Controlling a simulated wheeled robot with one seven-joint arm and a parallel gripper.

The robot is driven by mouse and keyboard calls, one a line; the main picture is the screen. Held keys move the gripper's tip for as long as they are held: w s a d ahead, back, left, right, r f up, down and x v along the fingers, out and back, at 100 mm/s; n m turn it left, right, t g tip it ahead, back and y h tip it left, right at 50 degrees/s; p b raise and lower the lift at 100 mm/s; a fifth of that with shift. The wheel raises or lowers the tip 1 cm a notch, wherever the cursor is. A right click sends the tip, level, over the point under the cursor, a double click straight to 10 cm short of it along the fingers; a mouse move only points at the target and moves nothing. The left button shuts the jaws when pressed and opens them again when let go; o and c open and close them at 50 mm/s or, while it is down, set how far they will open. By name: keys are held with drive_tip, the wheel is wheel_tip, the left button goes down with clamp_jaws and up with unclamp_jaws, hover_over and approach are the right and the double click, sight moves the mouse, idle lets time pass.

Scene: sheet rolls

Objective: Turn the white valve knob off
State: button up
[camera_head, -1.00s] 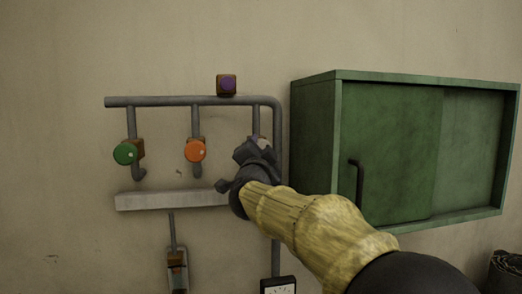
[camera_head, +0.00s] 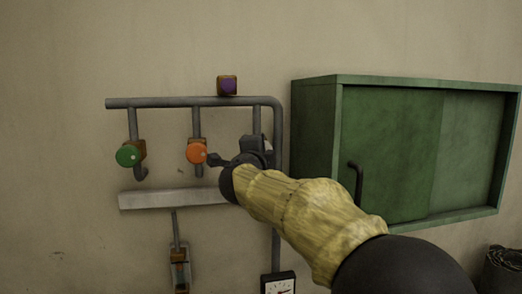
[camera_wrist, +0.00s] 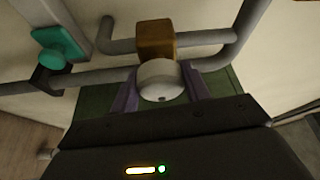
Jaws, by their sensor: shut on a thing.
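The white valve knob (camera_wrist: 160,82) is round and sits on a brown block (camera_wrist: 156,40) on a grey pipe. It shows clearly in the wrist view, with a small dark mark low on its face. My gripper (camera_head: 256,150) is at this rightmost valve and hides most of the knob in the head view. In the wrist view, its purple fingers stand on both sides of the knob, shut on it.
An orange knob (camera_head: 197,152) and a green knob (camera_head: 128,155) are on the pipes to the left. A purple button (camera_head: 227,85) sits above the pipe. A green cabinet (camera_head: 387,150) is close on the right, and a grey ledge (camera_head: 170,200) is below.

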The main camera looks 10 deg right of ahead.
drive_tip(key=shift+f, duration=0.25)
drive_tip(key=o, duration=0.8)
drive_tip(key=shift+c, duration=0.2)
drive_tip(key=shift+o, duration=1.2)
drive_tip(key=shift+r, duration=0.15)
drive_tip(key=b+v, duration=0.5)
drive_tip(key=v, duration=1.2)
drive_tip(key=shift+s+b, duration=0.25)
drive_tip(key=shift+b, duration=0.05)
drive_tip(key=shift+a, duration=0.1)
